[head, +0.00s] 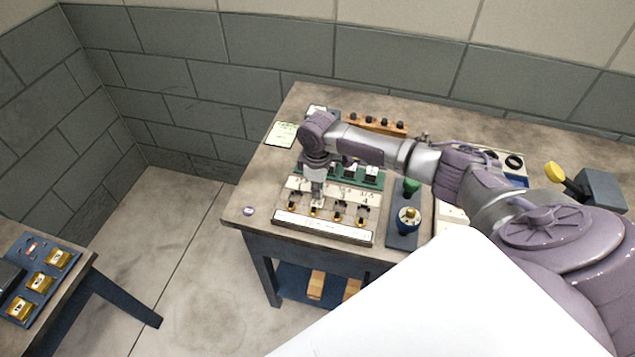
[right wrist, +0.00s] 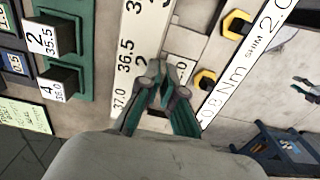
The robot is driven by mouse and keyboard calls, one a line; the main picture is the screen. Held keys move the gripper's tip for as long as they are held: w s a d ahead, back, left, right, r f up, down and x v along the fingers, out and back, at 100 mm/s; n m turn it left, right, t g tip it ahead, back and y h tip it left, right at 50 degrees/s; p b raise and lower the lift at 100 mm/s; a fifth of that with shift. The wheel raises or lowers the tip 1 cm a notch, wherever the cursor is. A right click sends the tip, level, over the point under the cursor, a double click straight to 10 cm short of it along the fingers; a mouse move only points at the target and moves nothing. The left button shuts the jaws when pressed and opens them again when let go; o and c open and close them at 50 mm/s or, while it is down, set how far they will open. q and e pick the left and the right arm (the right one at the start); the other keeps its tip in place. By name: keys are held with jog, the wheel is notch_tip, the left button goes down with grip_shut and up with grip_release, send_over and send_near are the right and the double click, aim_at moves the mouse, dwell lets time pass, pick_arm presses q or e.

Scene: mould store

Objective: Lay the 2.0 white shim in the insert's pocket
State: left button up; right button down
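My right gripper (head: 317,204) reaches down over the left end of a pale numbered strip on the bench. In the right wrist view its fingertips (right wrist: 164,92) are close together; whether anything thin is between them is unclear. A white label (right wrist: 245,65) reading "0.8 Nm SHIM 2.0" lies along the front of this strip, and shows in the head view (head: 322,228). Yellow-and-black fittings (head: 338,212) stand in a row behind the label. I cannot make out the white shim or the insert's pocket; the fingers cover part of this area.
A green rack (right wrist: 75,50) with numbered blocks stands behind the strip. A dark tray (right wrist: 12,65) with small labelled cells is further back, beside a green note (head: 280,134). A blue stand (head: 405,236) with a yellow-topped knob is at the right. The bench's left front corner is mostly clear.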

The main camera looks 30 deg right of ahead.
jog(key=shift+f, duration=0.25)
dwell(0.3)
jog(key=shift+r+p, duration=0.3)
jog(key=shift+p, duration=0.2)
jog(key=shift+p, duration=0.3)
dwell(0.7)
jog(key=shift+f, duration=0.3)
dwell(0.4)
jog(key=shift+r+p, duration=0.3)
jog(key=shift+p, duration=0.35)
dwell(0.9)
jog(key=c, duration=0.8)
grip_release()
jog(key=shift+c, duration=0.2)
